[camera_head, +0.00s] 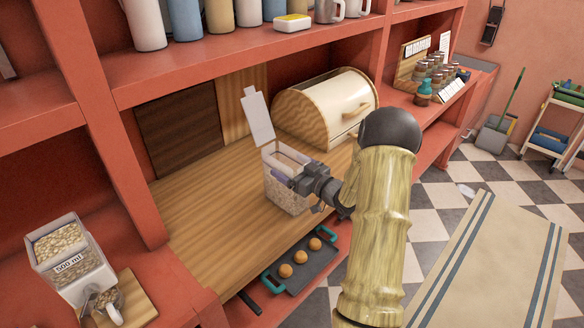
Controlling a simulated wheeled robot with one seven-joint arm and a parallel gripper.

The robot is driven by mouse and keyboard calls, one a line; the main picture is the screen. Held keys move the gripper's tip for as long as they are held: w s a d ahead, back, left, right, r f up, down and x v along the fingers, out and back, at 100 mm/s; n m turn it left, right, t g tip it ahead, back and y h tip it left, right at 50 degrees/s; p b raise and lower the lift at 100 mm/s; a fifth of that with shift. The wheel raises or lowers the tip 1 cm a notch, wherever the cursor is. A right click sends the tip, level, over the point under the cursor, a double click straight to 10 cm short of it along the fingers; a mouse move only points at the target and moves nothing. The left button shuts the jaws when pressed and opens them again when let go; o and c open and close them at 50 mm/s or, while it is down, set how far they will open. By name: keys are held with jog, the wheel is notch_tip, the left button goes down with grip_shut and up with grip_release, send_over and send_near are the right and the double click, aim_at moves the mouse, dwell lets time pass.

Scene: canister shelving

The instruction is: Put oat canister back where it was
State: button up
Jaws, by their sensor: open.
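The oat canister (287,197) is a clear, upright box with pale flakes in its lower part and its white lid (258,117) flipped up. It stands on the wooden counter (200,210), near the counter's front edge. My gripper (292,182) is at the canister's upper right side, pointing left, with its jaws open. The fingertips overlap the canister's wall in this view, so I cannot tell whether they touch it. My gripper hides part of the canister's right side.
A cream roll-top bread box (328,108) stands behind the canister, with dark and light boards (180,127) against the back wall. A tray (305,262) with round buns lies below the counter's front. A grain dispenser (72,262) stands at lower left. The counter's left part is clear.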

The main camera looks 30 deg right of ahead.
jog(key=shift+s+d, duration=0.1)
jog(key=shift+s, duration=0.15)
jog(key=b+v, duration=0.3)
jog(key=v, duration=0.8)
jog(key=shift+s, duration=0.25)
